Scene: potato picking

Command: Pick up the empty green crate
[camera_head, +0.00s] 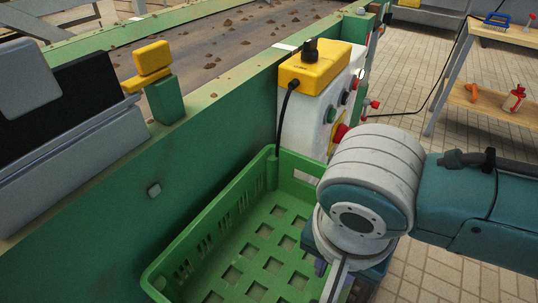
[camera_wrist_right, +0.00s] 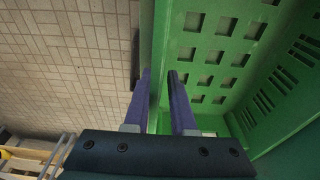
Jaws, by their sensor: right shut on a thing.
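The empty green crate (camera_head: 215,210) stands low in the head view, against the green side of a conveyor machine. Its slotted floor is bare. In the right wrist view, the crate's wall (camera_wrist_right: 161,45) runs between the two purple fingers of my right gripper (camera_wrist_right: 160,95), one finger outside over the floor and one inside the crate. The right gripper is shut on this wall. In the head view my right wrist hides the crate's right side and most of the gripper. My left gripper is not in view.
A green conveyor machine (camera_head: 95,215) with soil clods on its belt borders the crate. A white control box (camera_head: 318,110) with a yellow top and a cable stands just behind it. A wooden table (camera_head: 500,105) with tools stands at the upper right. Paved floor lies to the right.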

